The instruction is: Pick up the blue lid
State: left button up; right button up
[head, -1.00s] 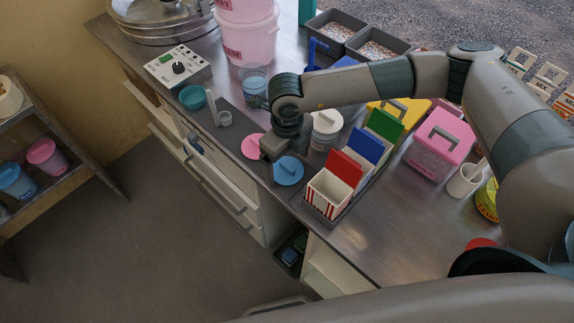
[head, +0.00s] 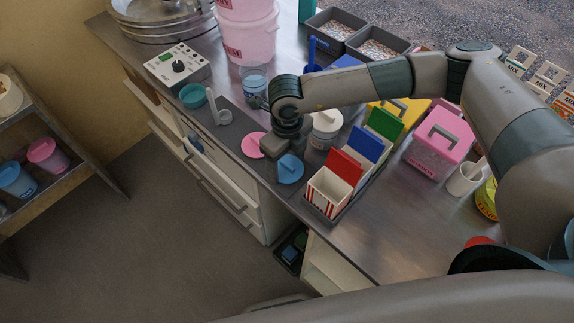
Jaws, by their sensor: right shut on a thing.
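The blue lid (head: 290,172) is at the front of the counter in the head view, just below my right gripper (head: 281,155). The right gripper points down and is shut on the blue lid, hiding part of its upper left. The lid looks tilted, and I cannot tell whether its edge touches the counter. A pink lid (head: 253,145) lies flat just left of the gripper. My left gripper is not in view.
A holder with a striped box (head: 326,194) and red, blue and green cards stands close on the right. A white-lidded jar (head: 326,128) stands behind. A teal bowl (head: 193,96) and a small scoop (head: 222,116) are to the left. The counter's front edge is near.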

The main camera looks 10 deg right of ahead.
aim_at(287, 164)
jog(key=shift+r+b, duration=0.3)
jog(key=shift+r, duration=0.2)
notch_tip(287, 164, up, 8)
jog(key=b, duration=0.3)
jog(key=shift+r, duration=0.5)
jog(key=shift+r, duration=0.1)
